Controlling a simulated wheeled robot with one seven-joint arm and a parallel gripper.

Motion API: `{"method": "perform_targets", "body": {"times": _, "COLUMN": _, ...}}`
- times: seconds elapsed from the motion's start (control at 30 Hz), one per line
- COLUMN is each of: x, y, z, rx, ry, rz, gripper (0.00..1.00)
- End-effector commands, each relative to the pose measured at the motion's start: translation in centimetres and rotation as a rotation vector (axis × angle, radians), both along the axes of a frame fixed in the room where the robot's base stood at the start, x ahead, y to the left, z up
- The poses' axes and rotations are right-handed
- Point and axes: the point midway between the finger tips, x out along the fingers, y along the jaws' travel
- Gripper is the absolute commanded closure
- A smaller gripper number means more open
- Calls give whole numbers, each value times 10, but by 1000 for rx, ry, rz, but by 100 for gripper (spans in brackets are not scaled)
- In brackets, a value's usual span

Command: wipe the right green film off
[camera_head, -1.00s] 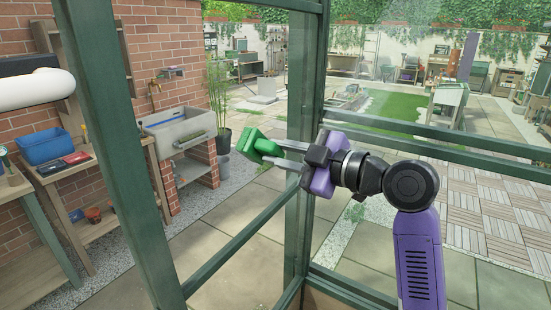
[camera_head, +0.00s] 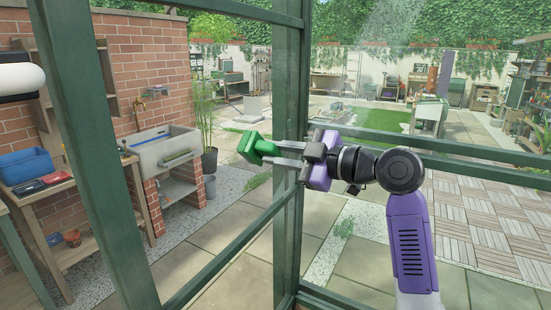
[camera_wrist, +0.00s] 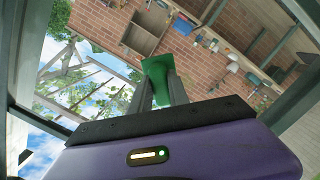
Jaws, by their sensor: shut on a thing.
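My gripper (camera_head: 280,152) is shut on a green block-shaped tool (camera_head: 247,142) and holds it in the air, pointing left, in front of the dark green frame post. The same green tool (camera_wrist: 157,70) shows between the two fingers (camera_wrist: 161,90) in the wrist view. A faint pale patch (camera_head: 398,18) shows high on the right in the head view; I cannot tell if it is film on the glass. No clear green film stands out on the panes.
Dark green frame posts (camera_head: 288,110) and rails (camera_head: 235,245) stand close around my arm. Beyond them are a stone sink (camera_head: 165,152), a wooden bench with a blue bin (camera_head: 27,165), a potted plant (camera_head: 207,125) and open paving.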

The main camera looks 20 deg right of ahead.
Motion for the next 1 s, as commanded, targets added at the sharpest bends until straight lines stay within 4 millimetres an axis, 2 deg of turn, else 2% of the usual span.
{"method": "perform_targets", "body": {"times": 0.27, "x": 0, "y": -2, "z": 18, "rx": 0, "ry": -4, "rz": -5, "gripper": 100}}
{"method": "perform_targets", "body": {"times": 0.4, "x": -1, "y": -1, "z": 20, "rx": 0, "ry": -3, "rz": -4, "gripper": 100}}
{"method": "perform_targets", "body": {"times": 0.8, "x": -17, "y": 27, "z": 18, "rx": -1, "ry": -2, "rz": 1, "gripper": 100}}
{"method": "perform_targets", "body": {"times": 1.0, "x": -21, "y": 33, "z": 18, "rx": 0, "ry": 0, "rz": 1, "gripper": 100}}
